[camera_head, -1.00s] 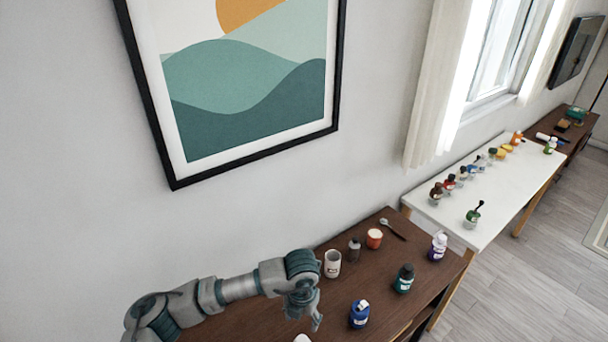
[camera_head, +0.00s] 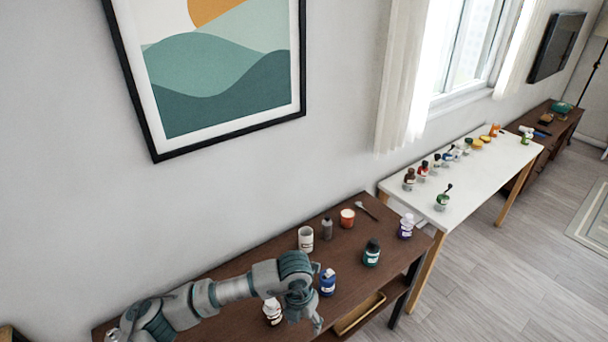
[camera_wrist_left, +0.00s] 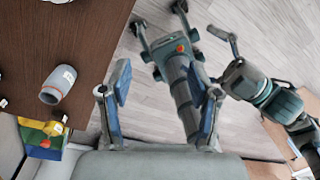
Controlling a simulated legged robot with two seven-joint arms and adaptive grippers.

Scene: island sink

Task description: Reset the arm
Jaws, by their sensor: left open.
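My left arm comes in from the lower left in the head view, above the brown table (camera_head: 270,262). My left gripper (camera_head: 305,322) points down over the table's front edge and is open and empty. In the left wrist view its two fingers (camera_wrist_left: 166,97) stand apart, with the floor and parts of my own body behind them. A white bottle (camera_head: 272,311) is just left of the gripper in the head view, and a blue bottle (camera_head: 328,283) is just beyond it.
A white cup (camera_head: 305,240), a grey bottle (camera_head: 327,228), an orange cup (camera_head: 347,218), a dark green bottle (camera_head: 372,254) and a purple bottle (camera_head: 405,227) stand on the table. A white table (camera_head: 480,185) with several bottles stands beyond. Grey floor (camera_head: 490,270) is clear at right.

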